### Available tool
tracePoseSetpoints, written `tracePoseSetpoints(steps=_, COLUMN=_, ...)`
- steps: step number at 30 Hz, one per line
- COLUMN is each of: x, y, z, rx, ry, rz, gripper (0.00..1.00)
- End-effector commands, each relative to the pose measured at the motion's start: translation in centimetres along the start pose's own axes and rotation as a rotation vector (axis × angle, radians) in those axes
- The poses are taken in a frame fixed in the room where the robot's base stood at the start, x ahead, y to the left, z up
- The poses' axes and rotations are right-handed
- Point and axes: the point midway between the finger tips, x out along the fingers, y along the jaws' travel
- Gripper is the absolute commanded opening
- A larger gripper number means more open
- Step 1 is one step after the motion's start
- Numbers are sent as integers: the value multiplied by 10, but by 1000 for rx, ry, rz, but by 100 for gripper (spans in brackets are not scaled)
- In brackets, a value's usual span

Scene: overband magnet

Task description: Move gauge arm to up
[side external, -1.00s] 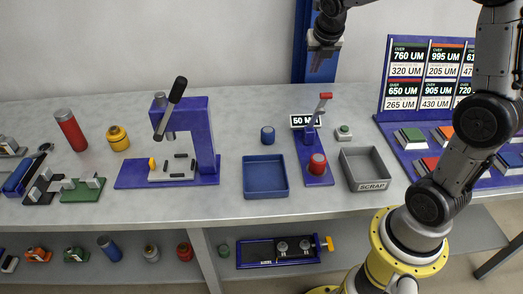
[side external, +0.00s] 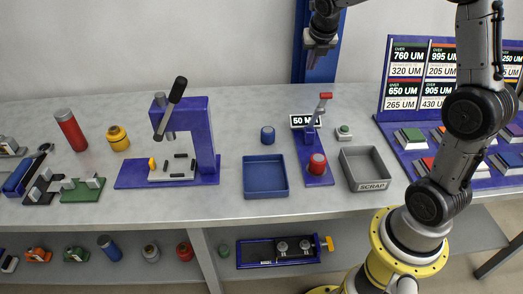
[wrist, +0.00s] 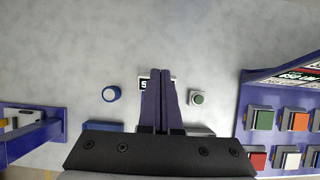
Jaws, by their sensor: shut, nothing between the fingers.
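The gauge (side external: 311,150) is a blue stand on a blue base, with a small display reading about "50" and a red round part (side external: 317,164) at the front. Its gauge arm (side external: 321,106) is a short lever with a red tip, pointing up and slightly right in the side view. My gripper (side external: 315,66) is shut and empty, high above and behind the gauge, not touching it. In the wrist view, the gripper fingers (wrist: 158,76) hide most of the gauge; only part of its display (wrist: 144,84) shows.
A blue tray (side external: 265,193) lies left of the gauge and a grey scrap bin (side external: 385,168) right of it. A blue cylinder (side external: 267,134) and a green-topped button (side external: 343,132) stand nearby. A purple press (side external: 205,145) is farther left. A chart board with coloured blocks (side external: 414,138) stands right.

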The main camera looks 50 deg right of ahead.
Motion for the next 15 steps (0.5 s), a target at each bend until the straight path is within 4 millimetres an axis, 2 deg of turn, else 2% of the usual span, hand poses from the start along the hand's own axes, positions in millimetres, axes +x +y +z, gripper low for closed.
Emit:
tracePoseSetpoints(steps=6, x=8, y=0, z=8, rx=1, ry=0, rz=0, gripper=0)
tracePoseSetpoints(steps=15, x=9, y=0, z=8, rx=1, ry=0, rz=0, gripper=0)
